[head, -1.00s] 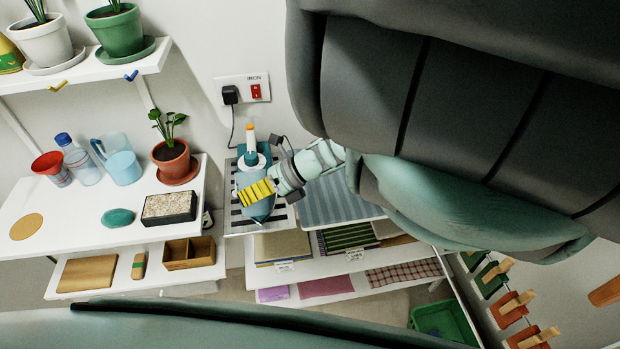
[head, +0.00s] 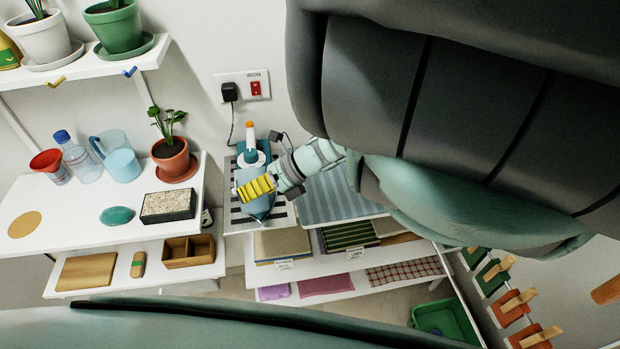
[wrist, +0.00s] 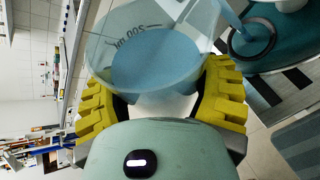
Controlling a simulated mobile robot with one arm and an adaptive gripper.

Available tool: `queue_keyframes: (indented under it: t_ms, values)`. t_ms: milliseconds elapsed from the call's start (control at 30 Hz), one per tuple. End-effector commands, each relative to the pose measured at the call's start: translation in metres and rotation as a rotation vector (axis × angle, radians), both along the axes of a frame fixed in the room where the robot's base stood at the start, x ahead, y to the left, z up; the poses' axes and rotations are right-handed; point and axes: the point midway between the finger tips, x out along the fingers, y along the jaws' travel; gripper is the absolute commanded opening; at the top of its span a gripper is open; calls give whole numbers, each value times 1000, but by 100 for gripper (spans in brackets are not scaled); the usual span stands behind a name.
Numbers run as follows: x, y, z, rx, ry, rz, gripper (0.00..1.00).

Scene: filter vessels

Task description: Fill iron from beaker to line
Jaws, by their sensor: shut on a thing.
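A clear beaker (wrist: 155,62) with dark volume marks and blue water is tilted in the wrist view. My gripper (head: 256,187) is shut on it, its ribbed yellow fingers on either side; it also shows in the wrist view (wrist: 165,105). The fill line is not readable.
A switch labelled IRON (head: 255,88) is on the wall. A striped ironing surface (head: 340,198) lies right of the iron.

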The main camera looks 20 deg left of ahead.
Motion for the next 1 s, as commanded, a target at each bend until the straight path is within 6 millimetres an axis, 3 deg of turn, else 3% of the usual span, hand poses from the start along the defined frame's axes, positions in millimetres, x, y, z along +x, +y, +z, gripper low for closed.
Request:
queue_keyframes:
  t_ms: [1000]
  values:
    - [-1,1,0,-20,34,1,26]
